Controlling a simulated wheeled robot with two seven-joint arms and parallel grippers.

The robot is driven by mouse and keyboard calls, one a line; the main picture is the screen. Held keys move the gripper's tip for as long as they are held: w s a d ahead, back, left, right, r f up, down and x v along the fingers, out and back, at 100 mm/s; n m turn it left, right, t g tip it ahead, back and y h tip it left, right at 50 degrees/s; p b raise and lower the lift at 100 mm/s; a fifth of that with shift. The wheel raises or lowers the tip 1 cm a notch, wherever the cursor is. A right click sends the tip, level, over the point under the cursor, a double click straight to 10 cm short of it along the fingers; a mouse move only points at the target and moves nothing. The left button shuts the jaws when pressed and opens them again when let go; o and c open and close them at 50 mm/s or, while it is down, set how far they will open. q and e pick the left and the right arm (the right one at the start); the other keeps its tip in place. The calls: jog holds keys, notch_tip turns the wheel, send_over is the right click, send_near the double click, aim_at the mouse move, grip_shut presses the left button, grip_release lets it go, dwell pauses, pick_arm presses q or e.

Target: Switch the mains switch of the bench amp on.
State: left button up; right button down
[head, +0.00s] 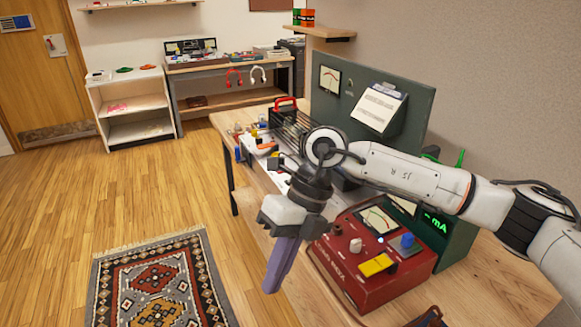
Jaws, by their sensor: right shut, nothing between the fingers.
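My right gripper (273,283) is shut and empty, fingers pointing down, in front and to the left of a red instrument box (372,290). It appears apart from the box. The box has a needle meter (377,219), a yellow switch-like part (378,264), a pale knob (355,245), a blue knob (407,241) and a small bright lamp (381,240). I cannot read its label clearly, so I cannot tell whether it is the bench amp. I cannot tell the yellow part's position. My right arm hides part of the bench behind. My left gripper is not in view.
The wooden bench (490,290) carries a dark green unit (449,235) showing "mA", a green panel (357,75) and a dark device with a red handle (285,104). A patterned rug (160,281) lies on open floor at left. A white shelf (133,108) stands behind.

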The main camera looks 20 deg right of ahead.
jog(key=s+a+r+m+y, duration=0.25)
jog(key=a+y, duration=0.35)
jog(key=a, duration=0.3)
jog(key=s+a+r+m+y, duration=0.1)
jog(key=s+a+r+y, duration=0.25)
jog(key=a+y, duration=0.4)
jog(key=w+d+f+m+t, duration=0.1)
jog(key=w+d+m+t, duration=0.15)
jog(key=m+t, duration=0.5)
jog(key=w+d+f+m+t, duration=0.1)
jog(key=w+m+t, duration=0.3)
jog(key=m+t, duration=0.3)
jog(key=w+d+f+m+t+h, duration=0.1)
jog(key=d+f+m+t+h, duration=0.3)
jog(key=d+f+m+h, duration=0.6)
jog(key=s+d+f+m+g+h, duration=0.3)
jog(key=s+f, duration=0.6)
jog(key=f, duration=0.3)
jog(key=s+d+f+m+g+h, duration=0.3)
jog(key=s+d+f+m+g, duration=0.2)
jog(key=s+f, duration=0.4)
notch_tip(320, 180, down, 3)
jog(key=shift+s+d+f+m, duration=0.1)
jog(key=shift+s+d+m, duration=0.05)
jog(key=shift+d+m, duration=0.65)
